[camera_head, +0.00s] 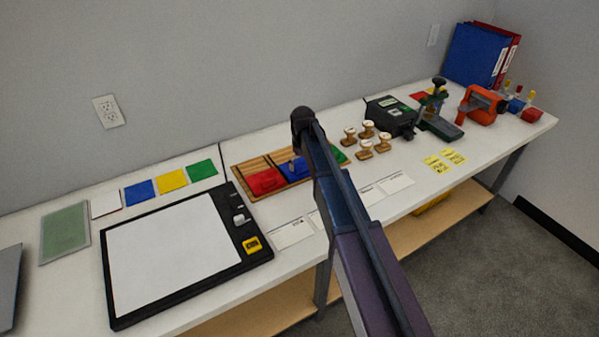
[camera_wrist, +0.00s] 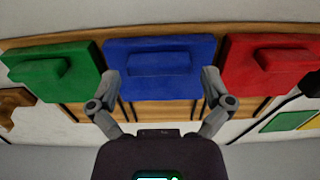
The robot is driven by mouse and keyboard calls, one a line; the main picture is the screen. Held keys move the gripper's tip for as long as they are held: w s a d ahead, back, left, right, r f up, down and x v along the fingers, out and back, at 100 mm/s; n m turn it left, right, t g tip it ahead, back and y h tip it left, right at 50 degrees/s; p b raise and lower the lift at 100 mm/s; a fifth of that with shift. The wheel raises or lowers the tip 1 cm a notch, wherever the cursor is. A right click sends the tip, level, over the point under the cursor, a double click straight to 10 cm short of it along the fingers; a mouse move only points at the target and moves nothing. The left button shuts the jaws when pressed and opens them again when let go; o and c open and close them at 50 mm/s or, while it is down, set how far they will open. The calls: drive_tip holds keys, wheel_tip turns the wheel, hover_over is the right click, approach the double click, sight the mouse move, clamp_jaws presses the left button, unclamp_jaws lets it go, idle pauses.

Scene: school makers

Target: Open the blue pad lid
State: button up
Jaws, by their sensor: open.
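The blue pad lid (camera_wrist: 160,65) sits in the middle of a wooden rack, between a green lid (camera_wrist: 54,68) and a red lid (camera_wrist: 270,66). It is flat with a raised bar handle and looks shut. My gripper (camera_wrist: 160,82) is open in the wrist view, with one finger near each side of the blue lid's near edge. I cannot tell whether the fingers touch it. In the head view the blue lid (camera_head: 293,169) is partly hidden by my arm, as is the green lid (camera_head: 337,154). The red lid (camera_head: 266,181) shows clearly to its left. My gripper's fingers are hidden there.
The wooden rack (camera_head: 247,168) lies on a white table. Wooden stamps (camera_head: 365,149) stand to its right, with a dark device (camera_head: 391,115) behind them. A black-framed board (camera_head: 258,261) lies to the left. White cards (camera_head: 292,233) lie along the front.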

drive_tip(key=shift+f+b, duration=0.45)
drive_tip(key=shift+f, duration=0.25)
drive_tip(key=shift+c, duration=0.2)
